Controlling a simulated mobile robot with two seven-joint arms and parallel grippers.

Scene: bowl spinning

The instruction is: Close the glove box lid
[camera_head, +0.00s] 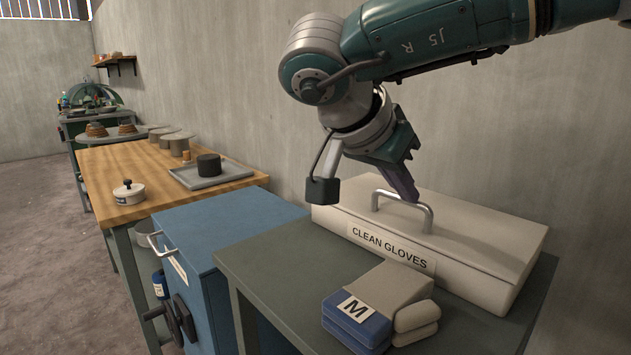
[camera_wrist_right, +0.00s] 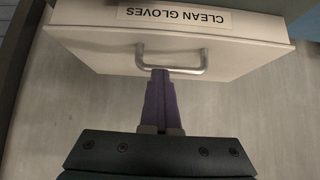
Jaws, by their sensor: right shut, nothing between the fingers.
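The glove box (camera_head: 462,285) is a cream box with a "CLEAN GLOVES" label on its front, standing on the grey-green table against the wall. Its lid (camera_head: 480,232) lies down over the box, with no clear gap in view. A metal handle (camera_head: 428,212) stands up from the lid and also shows in the right wrist view (camera_wrist_right: 190,71). My right gripper (camera_head: 411,197) is shut and empty, with its purple fingers (camera_wrist_right: 161,78) pointing down at the handle. The fingertips overlap the handle in view; I cannot tell whether they touch. My left gripper is out of view.
Folded gloves or cloths (camera_head: 372,310) with an "M" label lie on the table (camera_head: 285,262) in front of the box. A blue cabinet (camera_head: 232,228) stands to the left. Beyond it is a wooden bench (camera_head: 110,168) with a tray (camera_head: 232,178). The wall (camera_head: 240,85) is close behind.

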